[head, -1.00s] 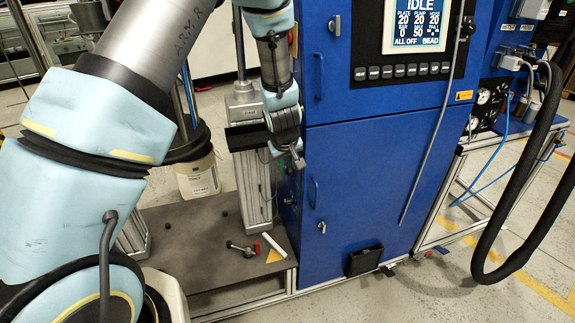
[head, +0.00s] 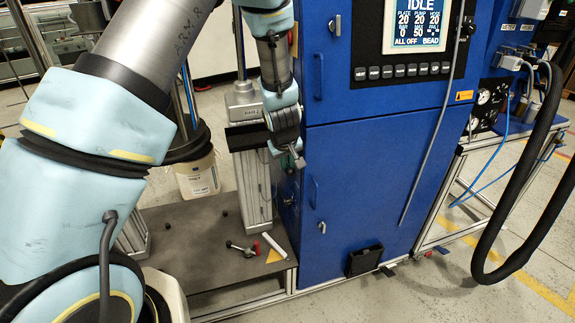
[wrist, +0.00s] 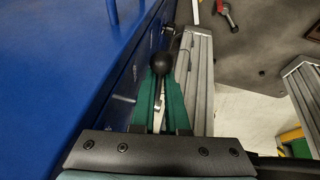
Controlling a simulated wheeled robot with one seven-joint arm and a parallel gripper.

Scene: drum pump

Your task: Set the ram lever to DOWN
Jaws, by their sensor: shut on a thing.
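The ram lever shows in the wrist view as a black ball knob (wrist: 161,63) between the tips of my gripper's green fingers. My gripper (wrist: 160,78) is shut on this lever knob. In the head view my gripper (head: 295,163) is low beside the left side of the blue cabinet (head: 365,195), next to the grey column. The knob and the lever's marks cannot be made out in the head view; the gripper and wrist cover that spot.
The grey aluminium column (head: 252,185) stands close left of my gripper. A red-handled part (head: 245,248) and a white bar (head: 274,245) lie on the dark base plate (head: 190,235). A white bucket (head: 198,176) stands behind. The cabinet screen (head: 418,22) reads IDLE.

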